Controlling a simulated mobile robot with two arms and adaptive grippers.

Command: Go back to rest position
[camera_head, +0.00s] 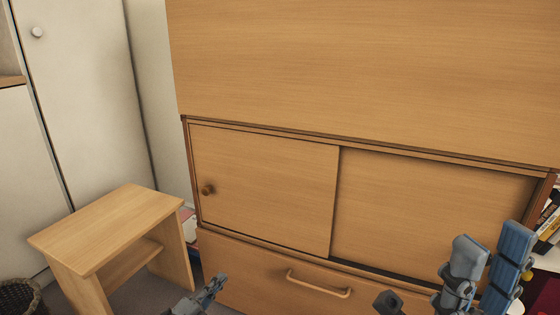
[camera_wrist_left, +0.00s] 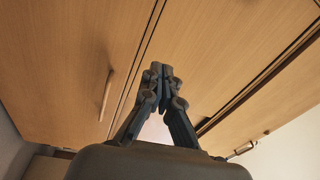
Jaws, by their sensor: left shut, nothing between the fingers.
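My left gripper (camera_head: 212,287) comes in at the bottom of the head view, in front of the wooden cabinet's lower part. In the left wrist view its fingers (camera_wrist_left: 162,75) are closed together with nothing between them. Blue-grey parts of my right arm and gripper (camera_head: 487,265) stand at the lower right of the head view, in front of the cabinet. They are cut off by the frame edge, and I cannot tell whether this gripper is open or shut.
The wooden cabinet (camera_head: 265,185) has sliding doors, a small round knob (camera_head: 208,190) and a drawer handle (camera_head: 318,285). A small wooden side table (camera_head: 110,225) stands at the left, with a dark basket (camera_head: 22,297) beside it. Books (camera_head: 549,222) show at the right edge.

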